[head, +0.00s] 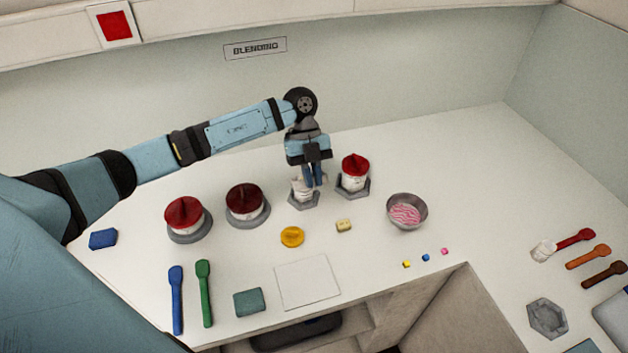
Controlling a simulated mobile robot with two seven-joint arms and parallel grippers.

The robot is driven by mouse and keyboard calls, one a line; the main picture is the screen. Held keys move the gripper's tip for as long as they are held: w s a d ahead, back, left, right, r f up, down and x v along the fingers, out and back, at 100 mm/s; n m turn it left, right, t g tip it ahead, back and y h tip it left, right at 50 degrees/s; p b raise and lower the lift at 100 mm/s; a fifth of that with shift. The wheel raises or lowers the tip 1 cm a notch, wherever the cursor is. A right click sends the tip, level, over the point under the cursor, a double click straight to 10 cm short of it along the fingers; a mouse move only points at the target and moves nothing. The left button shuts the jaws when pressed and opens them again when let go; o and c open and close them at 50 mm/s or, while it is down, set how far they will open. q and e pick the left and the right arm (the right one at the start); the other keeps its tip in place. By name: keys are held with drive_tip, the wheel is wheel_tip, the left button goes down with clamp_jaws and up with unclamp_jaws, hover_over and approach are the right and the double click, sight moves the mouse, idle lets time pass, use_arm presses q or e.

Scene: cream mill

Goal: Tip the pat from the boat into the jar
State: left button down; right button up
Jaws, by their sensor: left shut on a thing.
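My left gripper (314,182) points down at the back middle of the counter, at the top of a small white jar (301,194). It is shut at the jar's upper right side, and its fingers hide part of that jar. The jar has no coloured lid in sight and stands upright in a grey hexagonal stand (304,203). I cannot clearly make out a boat or a pat; any small thing between the fingers is hidden. A small pale yellow block (345,225) lies in front of the jar. My right gripper is not in view.
Red-lidded jars stand close by, right (354,175) and left (245,203). A grey bowl (407,211) with pink-striped contents is at right. A yellow disc (292,237), a white square (307,282) and blue and green spoons (204,292) lie in front. An empty hexagonal stand (548,318) is far right.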

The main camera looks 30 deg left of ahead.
use_arm(q)
drive_tip(key=shift+w+a+r+g+h+p, duration=0.55)
drive_tip(key=shift+w+a+r+g+h, duration=0.25)
drive_tip(key=shift+h, duration=0.3)
drive_tip(key=shift+w+a+r+g+h, duration=0.35)
drive_tip(key=shift+w+a+g+h, duration=0.15)
drive_tip(key=shift+a+g+h, duration=0.25)
drive_tip(key=shift+r, duration=0.1)
wheel_tip(320, 180, up, 3)
drive_tip(key=p, duration=0.2)
drive_tip(key=shift+p, duration=0.3)
